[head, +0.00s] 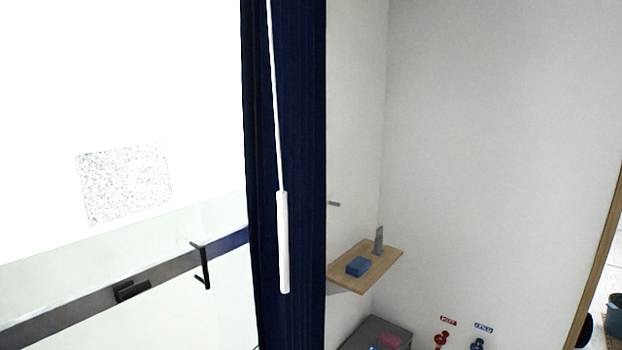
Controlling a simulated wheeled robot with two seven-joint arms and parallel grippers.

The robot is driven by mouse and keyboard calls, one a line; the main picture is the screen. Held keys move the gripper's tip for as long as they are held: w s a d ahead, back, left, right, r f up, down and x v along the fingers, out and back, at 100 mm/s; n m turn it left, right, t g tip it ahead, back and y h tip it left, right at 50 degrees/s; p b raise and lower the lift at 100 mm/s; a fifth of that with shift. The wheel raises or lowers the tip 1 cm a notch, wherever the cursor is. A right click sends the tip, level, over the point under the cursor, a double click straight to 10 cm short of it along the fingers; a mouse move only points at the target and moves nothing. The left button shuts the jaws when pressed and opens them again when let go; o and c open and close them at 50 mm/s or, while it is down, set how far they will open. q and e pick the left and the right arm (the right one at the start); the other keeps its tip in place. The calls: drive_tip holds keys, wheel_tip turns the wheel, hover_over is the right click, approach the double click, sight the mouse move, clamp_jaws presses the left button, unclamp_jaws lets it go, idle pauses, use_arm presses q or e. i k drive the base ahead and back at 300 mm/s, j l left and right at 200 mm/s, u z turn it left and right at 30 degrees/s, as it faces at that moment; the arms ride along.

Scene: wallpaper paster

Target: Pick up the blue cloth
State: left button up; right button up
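A small blue folded block (358,266), which looks like the blue cloth, lies on a wooden wall shelf (381,262) right of the picture's middle. It is near the shelf's front left part, and nothing covers it. Its exact material is too small to tell. Neither of my grippers shows in the head view.
A navy curtain (301,120) with a hanging white wand (283,240) stands left of the shelf. A grey upright object (378,240) stands behind the blue block. Below are a dark surface (365,333) with a pink item (390,341) and red (440,339) and blue taps (478,344).

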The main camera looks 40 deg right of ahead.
sight(358, 266)
drive_tip(key=j+z, duration=0.2)
drive_tip(key=z, duration=0.8)
drive_tip(key=k+l, duration=0.05)
